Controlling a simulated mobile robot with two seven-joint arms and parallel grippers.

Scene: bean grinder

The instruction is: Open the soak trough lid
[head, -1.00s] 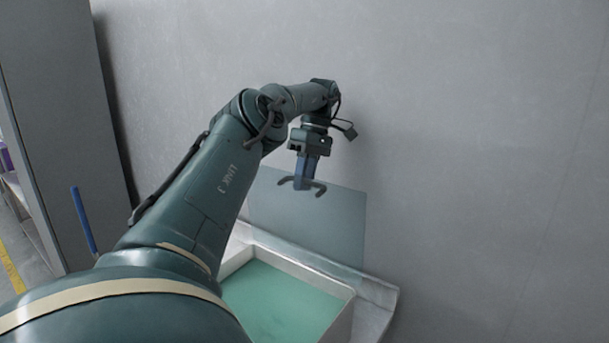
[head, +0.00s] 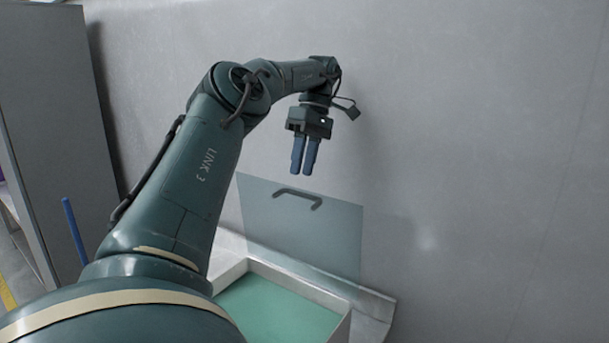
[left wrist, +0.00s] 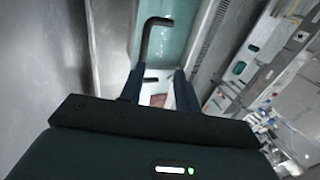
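The soak trough lid (head: 335,232) is a clear bluish panel standing upright, raised near the grey wall behind the trough. Its dark bar handle (head: 298,195) is on the upper part of the panel; it also shows in the left wrist view (left wrist: 147,38). The white-walled trough (head: 318,296) below is uncovered, with green liquid (head: 275,309) in it. My left gripper (head: 304,172) is above the handle, apart from it, with its two blue fingers pointing down. The fingers are parted and empty, as the left wrist view (left wrist: 158,90) shows. My right gripper is not in view.
A grey wall (head: 470,130) stands close behind the lid and my left arm. A tall grey panel (head: 55,120) stands at the left, with a blue post (head: 75,230) in front of it. A pale ledge (head: 375,308) runs along the trough's back and right.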

